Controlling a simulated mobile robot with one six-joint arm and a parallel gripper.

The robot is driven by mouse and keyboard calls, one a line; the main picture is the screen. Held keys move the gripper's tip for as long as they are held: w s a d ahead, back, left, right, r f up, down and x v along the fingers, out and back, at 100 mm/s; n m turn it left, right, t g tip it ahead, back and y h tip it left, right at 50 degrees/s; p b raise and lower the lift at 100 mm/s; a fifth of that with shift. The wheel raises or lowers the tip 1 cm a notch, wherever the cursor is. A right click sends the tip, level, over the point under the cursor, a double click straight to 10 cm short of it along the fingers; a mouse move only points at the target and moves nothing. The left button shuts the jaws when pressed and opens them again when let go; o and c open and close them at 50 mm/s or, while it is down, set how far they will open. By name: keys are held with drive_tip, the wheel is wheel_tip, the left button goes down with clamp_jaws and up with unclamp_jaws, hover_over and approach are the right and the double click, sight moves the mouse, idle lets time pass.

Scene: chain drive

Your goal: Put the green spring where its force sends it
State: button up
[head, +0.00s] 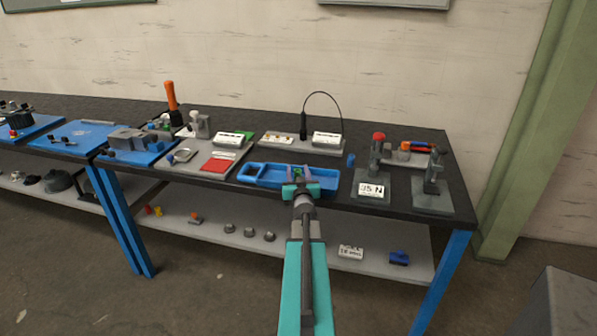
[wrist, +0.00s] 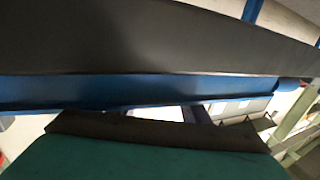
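My gripper (head: 298,172) is over the blue tray (head: 270,177) at the front of the bench in the head view. A small green piece, perhaps the green spring, shows at the fingertips; I cannot tell whether it is gripped or lies in the tray behind them. A test stand with a red knob (head: 379,136) is right of the tray, with a display (head: 371,190) that seems to read 35 N. The wrist view shows no spring.
A white display (head: 326,139) and a black curved cable (head: 324,95) stand behind the tray. A second grey stand (head: 432,187) is at the right. An orange-handled tool (head: 171,97) rises at the left. A lower shelf (head: 310,250) holds several small parts.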

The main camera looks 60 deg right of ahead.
drive_tip(key=shift+r, duration=0.15)
drive_tip(key=v, duration=0.8)
drive_tip(key=shift+s+a+r, duration=0.1)
drive_tip(key=shift+s+a, duration=0.1)
drive_tip(key=shift+s, duration=0.05)
drive_tip(key=shift+a+p, duration=0.1)
drive_tip(key=shift+p, duration=0.4)
drive_tip(key=p+v, duration=0.1)
drive_tip(key=p, duration=0.3)
drive_tip(key=shift+s+a+p, duration=0.2)
drive_tip(key=shift+a+p, duration=0.1)
drive_tip(key=shift+p, duration=0.1)
drive_tip(key=s+a+p, duration=0.1)
drive_tip(key=p, duration=0.2)
drive_tip(key=shift+p, duration=0.35)
drive_tip(key=shift+s, duration=0.1)
idle(0.7)
